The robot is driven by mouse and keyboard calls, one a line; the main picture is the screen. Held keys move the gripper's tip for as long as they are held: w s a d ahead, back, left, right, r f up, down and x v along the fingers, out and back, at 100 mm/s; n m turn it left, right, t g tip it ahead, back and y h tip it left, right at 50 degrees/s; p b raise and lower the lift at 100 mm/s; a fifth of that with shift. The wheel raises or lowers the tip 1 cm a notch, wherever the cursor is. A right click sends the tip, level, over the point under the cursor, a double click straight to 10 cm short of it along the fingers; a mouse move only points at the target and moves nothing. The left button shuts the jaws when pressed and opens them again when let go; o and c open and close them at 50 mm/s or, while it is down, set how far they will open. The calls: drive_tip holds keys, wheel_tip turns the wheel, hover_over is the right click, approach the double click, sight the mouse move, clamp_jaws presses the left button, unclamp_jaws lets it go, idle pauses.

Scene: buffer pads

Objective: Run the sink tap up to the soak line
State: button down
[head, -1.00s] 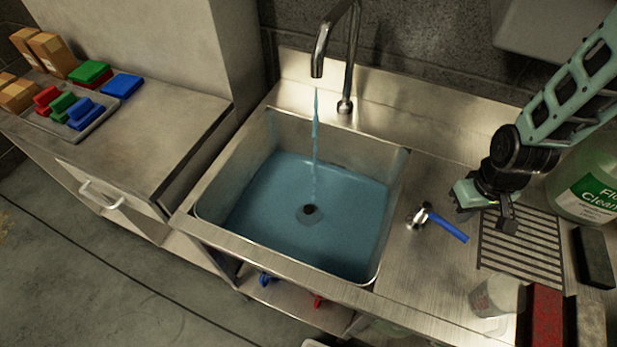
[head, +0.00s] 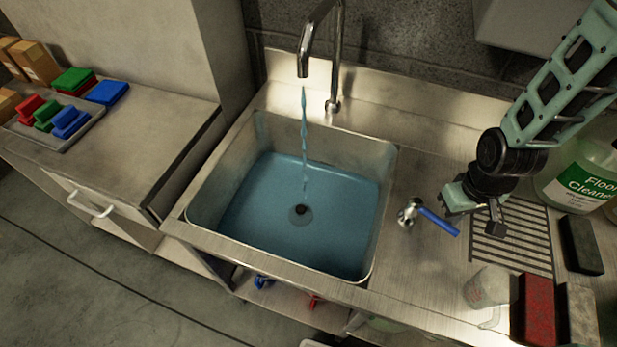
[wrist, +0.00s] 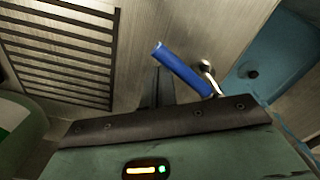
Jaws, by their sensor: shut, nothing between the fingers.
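The steel sink (head: 374,255) holds blue water (head: 300,230) across its floor. A blue stream (head: 304,140) falls from the tap spout (head: 303,65) into it. I cannot make out a soak line on the sink wall. The tap lever, with a blue handle (head: 438,221), stands on the counter right of the sink; it also shows in the wrist view (wrist: 184,70). My gripper (head: 476,217) is shut and empty, above the counter just right of the handle and apart from it in the head view.
A ribbed drainer (head: 515,240) lies right of the lever. A clear cup (head: 487,290), red block (head: 537,308), dark block (head: 581,245) and floor cleaner jug (head: 575,180) crowd the right. Coloured pads (head: 70,122) sit on a tray at left.

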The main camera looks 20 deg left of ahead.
drive_tip(key=shift+s+a, duration=0.2)
drive_tip(key=shift+s, duration=0.35)
drive_tip(key=shift+s+a, duration=0.15)
drive_tip(key=shift+s, duration=0.4)
drive_tip(key=shift+s+a, duration=0.6)
drive_tip(key=shift+s, duration=0.3)
drive_tip(key=shift+s+a, duration=0.7)
drive_tip(key=shift+a, duration=0.15)
drive_tip(key=shift+s+a+p, duration=0.2)
drive_tip(key=shift+s+a, duration=0.05)
drive_tip(key=shift+a, duration=0.4)
drive_tip(key=shift+s+a+p, duration=0.15)
drive_tip(key=shift+s+a, duration=0.1)
drive_tip(key=shift+a, duration=0.4)
wheel_tip(320, 180, up, 7)
drive_tip(key=p, duration=0.5)
drive_tip(key=shift+p, duration=0.4)
